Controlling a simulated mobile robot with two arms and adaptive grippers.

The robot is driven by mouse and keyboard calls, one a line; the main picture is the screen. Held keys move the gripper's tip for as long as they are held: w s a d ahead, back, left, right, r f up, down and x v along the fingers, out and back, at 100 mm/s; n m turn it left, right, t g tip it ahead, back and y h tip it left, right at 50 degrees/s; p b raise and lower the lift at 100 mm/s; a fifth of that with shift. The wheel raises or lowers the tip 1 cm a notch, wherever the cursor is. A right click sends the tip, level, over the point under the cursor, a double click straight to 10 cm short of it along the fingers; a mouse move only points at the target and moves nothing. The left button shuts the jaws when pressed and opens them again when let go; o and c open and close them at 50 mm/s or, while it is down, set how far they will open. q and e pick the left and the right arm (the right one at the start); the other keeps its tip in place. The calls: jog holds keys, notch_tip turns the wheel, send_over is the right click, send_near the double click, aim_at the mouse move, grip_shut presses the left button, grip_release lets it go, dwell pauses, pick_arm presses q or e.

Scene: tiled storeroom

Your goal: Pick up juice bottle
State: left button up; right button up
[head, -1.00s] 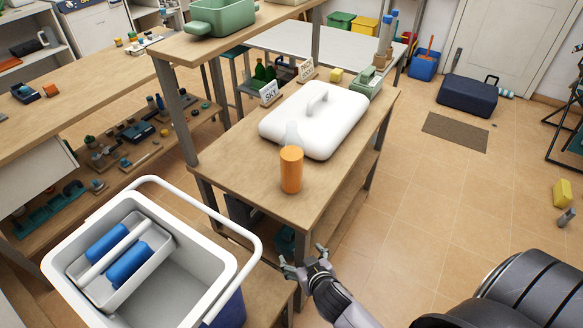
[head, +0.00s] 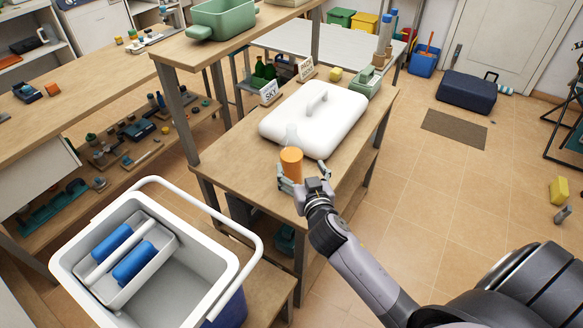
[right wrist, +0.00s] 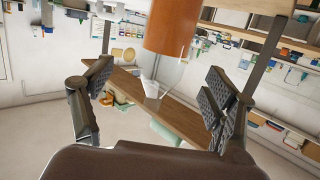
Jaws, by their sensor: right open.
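The juice bottle (head: 291,163) is orange with a pale, see-through neck. It stands upright near the front edge of the wooden table (head: 232,180), and its lower part is hidden by my right gripper. My right gripper (head: 304,174) is open, with one finger at the bottle's left front and the other to its right. In the right wrist view the orange bottle (right wrist: 170,26) shows at the top, between the directions of the two spread fingers (right wrist: 158,100). I see no grip on it. My left gripper is not in view.
A white lidded box (head: 313,118) sits just behind the bottle. A shelf post (head: 176,108) rises left of the table. Open tiled floor (head: 430,220) lies to the right.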

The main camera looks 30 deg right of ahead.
aim_at(296, 159)
jog(key=x, duration=0.3)
jog(key=shift+w+d+p, duration=0.1)
jog(key=shift+w+p, duration=0.25)
jog(key=shift+w, duration=0.15)
jog(key=shift+a+p+x, duration=0.15)
jog(key=shift+p+x, duration=0.1)
jog(key=shift+x, duration=0.85)
jog(key=shift+a+p+x, duration=0.15)
jog(key=shift+p+x, duration=0.05)
jog(key=shift+x, duration=0.9)
jog(key=shift+w, duration=0.1)
grip_shut()
jog(key=shift+r, duration=0.15)
